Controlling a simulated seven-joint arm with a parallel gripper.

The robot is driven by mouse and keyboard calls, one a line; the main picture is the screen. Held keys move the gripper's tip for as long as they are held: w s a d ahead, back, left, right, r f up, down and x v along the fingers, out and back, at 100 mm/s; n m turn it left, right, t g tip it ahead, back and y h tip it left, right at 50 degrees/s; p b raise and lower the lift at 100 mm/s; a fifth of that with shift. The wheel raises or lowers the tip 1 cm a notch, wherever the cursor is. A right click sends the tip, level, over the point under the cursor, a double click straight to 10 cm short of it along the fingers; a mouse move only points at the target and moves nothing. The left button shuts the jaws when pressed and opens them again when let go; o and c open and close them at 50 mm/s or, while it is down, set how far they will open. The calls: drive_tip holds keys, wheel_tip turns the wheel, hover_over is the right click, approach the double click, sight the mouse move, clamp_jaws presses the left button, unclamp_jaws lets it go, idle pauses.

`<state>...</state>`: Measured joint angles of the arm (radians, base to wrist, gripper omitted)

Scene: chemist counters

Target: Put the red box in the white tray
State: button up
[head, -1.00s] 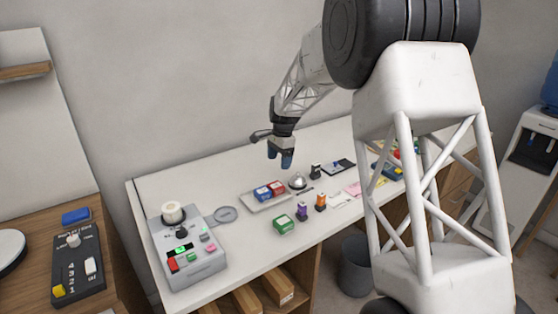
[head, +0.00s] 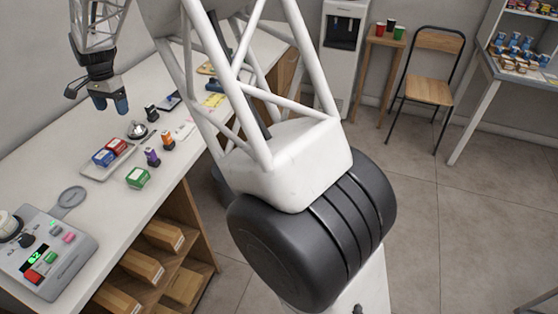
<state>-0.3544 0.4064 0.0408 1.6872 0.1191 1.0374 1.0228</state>
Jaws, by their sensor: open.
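The red box (head: 117,146) lies in the white tray (head: 93,173) on the counter, beside a blue box (head: 104,157) that is also in the tray. My gripper (head: 110,106) is open and empty. It hangs above the counter, fingers pointing down, and appears above and behind the tray, clear of the boxes. The boxes' undersides are hidden.
A green box (head: 138,178), a purple bottle (head: 152,157), an orange bottle (head: 167,141) and a bell (head: 137,129) stand near the tray. A grey device (head: 48,252) sits at the counter's near end. My arm hides part of the counter's far end.

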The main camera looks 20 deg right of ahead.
drive_tip(key=s+d+r+n+t, duration=0.1)
drive_tip(key=s+d+r, duration=0.3)
drive_tip(key=s+d, duration=0.35)
drive_tip(key=s+d+r+n, duration=0.2)
drive_tip(key=s+d+r, duration=0.35)
drive_tip(key=s, duration=0.25)
drive_tip(key=s+d+r+n+t, duration=0.1)
drive_tip(key=s+d+r, duration=0.3)
drive_tip(key=s+d, duration=0.4)
drive_tip(key=s+d+f+n, duration=0.1)
drive_tip(key=s+d, duration=0.2)
drive_tip(key=s, duration=0.6)
drive_tip(key=s+d+f+n, duration=0.1)
drive_tip(key=s+d, duration=0.3)
drive_tip(key=s, duration=0.5)
drive_tip(key=s+d+f+n+t+h, duration=0.1)
drive_tip(key=s+d, duration=0.3)
drive_tip(key=s, duration=0.6)
drive_tip(key=shift+d+f+n, duration=0.2)
drive_tip(key=shift+f+n, duration=0.4)
drive_tip(key=shift+f, duration=0.2)
drive_tip(key=shift+s, duration=0.1)
